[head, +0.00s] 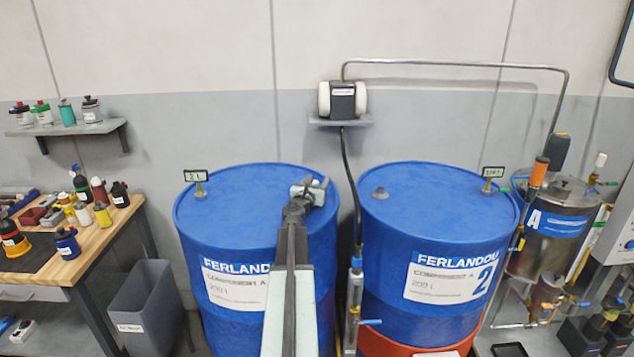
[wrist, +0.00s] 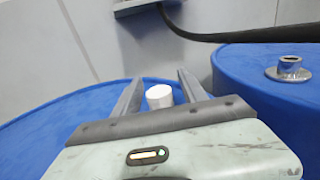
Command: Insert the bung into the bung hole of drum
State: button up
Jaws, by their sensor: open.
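Two blue drums stand side by side, the left drum (head: 235,215) and the right drum (head: 425,225), which is marked 2. The right drum has a metal-ringed hole (head: 380,193) on its lid, which also shows in the wrist view (wrist: 288,70). My gripper (head: 316,183) is above the right part of the left drum's lid. In the wrist view, its open fingers (wrist: 159,78) are either side of a white cylindrical piece, probably the bung (wrist: 160,97). I cannot tell whether the fingers touch it.
A dark hose (head: 350,190) runs down between the drums from a wall shelf (head: 340,119). A cluttered bench (head: 100,240) is at left, a steel tank (head: 550,220) at right.

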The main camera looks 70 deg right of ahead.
jog(key=a, duration=0.8)
jog(key=shift+s, duration=0.2)
jog(key=shift+d, duration=0.1)
